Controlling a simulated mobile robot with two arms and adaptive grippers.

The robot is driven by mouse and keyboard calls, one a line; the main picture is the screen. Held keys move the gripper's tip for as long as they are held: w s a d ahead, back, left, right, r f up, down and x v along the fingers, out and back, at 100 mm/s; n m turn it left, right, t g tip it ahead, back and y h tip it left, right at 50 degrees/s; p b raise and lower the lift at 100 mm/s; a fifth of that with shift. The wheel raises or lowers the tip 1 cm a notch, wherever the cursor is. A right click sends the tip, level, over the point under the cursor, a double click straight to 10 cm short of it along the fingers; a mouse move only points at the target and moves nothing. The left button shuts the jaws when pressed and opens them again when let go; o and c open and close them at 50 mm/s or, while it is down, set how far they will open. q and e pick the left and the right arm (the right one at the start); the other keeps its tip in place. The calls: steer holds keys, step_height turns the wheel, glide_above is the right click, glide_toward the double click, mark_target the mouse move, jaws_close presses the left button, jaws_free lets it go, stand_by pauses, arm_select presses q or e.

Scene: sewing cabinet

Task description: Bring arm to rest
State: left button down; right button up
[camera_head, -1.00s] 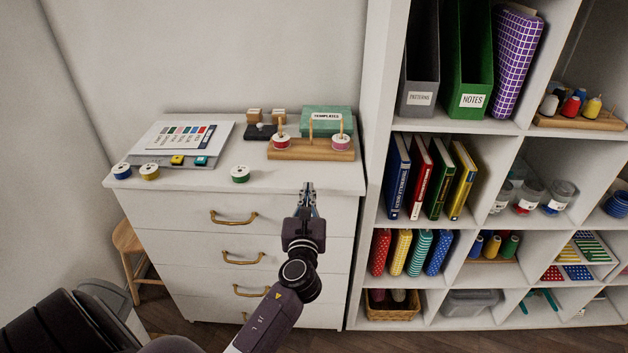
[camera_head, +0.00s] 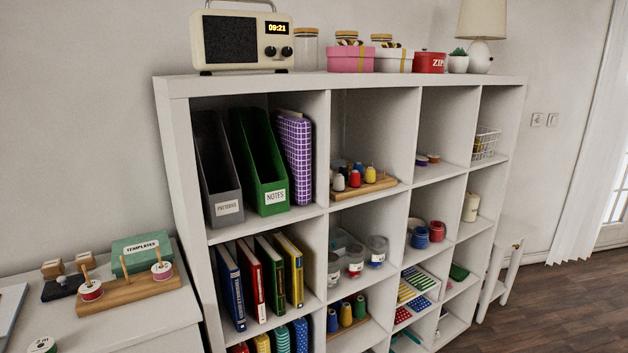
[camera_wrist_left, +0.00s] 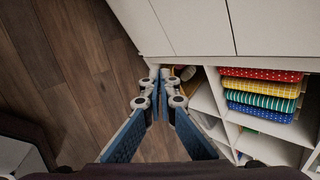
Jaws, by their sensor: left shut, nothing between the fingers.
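My left gripper (camera_wrist_left: 160,88) shows in the left wrist view, with its blue-padded fingers brought together at the tips and nothing held. It points past the white cabinet front (camera_wrist_left: 190,25) and the lower shelves, above the dark wooden floor (camera_wrist_left: 75,75). Neither gripper nor arm shows in the head view. My right gripper is not seen in any view.
The white cube shelf (camera_head: 340,82) fills the head view, holding file boxes, books and jars. The drawer cabinet (camera_head: 165,335) with a wooden spool stand (camera_head: 130,290) is at lower left. Folded fabrics (camera_wrist_left: 262,95) lie near the gripper in the wrist view.

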arm_select(q)
steer(key=s+d+f+n+g, duration=0.1)
steer(key=s+f+n, duration=0.4)
steer(key=s, duration=0.6)
steer(key=s+d+f+n+g+h, duration=0.1)
steer(key=s+f+n, duration=0.4)
steer(key=s, duration=0.7)
steer(key=s+d+f+n+g+h, duration=0.1)
steer(key=s+f+n+g, duration=0.4)
steer(key=s, duration=0.7)
step_height(320, 180, down, 2)
steer(key=shift+s+d+f, duration=0.15)
steer(key=shift+d, duration=0.7)
